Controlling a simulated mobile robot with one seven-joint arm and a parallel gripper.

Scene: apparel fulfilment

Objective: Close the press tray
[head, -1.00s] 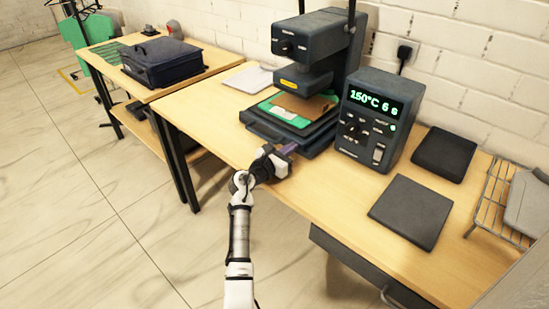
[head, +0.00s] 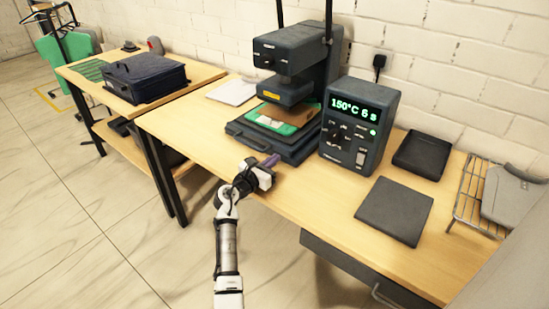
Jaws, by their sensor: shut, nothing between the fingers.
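The press (head: 288,58) stands at the back of the wooden table. Its dark tray (head: 290,147) sticks out at the front below the upper plate (head: 285,91). A green pad (head: 258,118) and a brown piece (head: 293,112) lie on the tray. The tray's handle (head: 238,131) is at its front left. My gripper (head: 271,160), with purple fingertips, is shut and empty, just in front of the tray's front edge. I cannot tell whether the fingertips touch the tray.
A control box (head: 362,124) reading 150°C 6 s stands right of the press. A white sheet (head: 232,92) lies left of the press.

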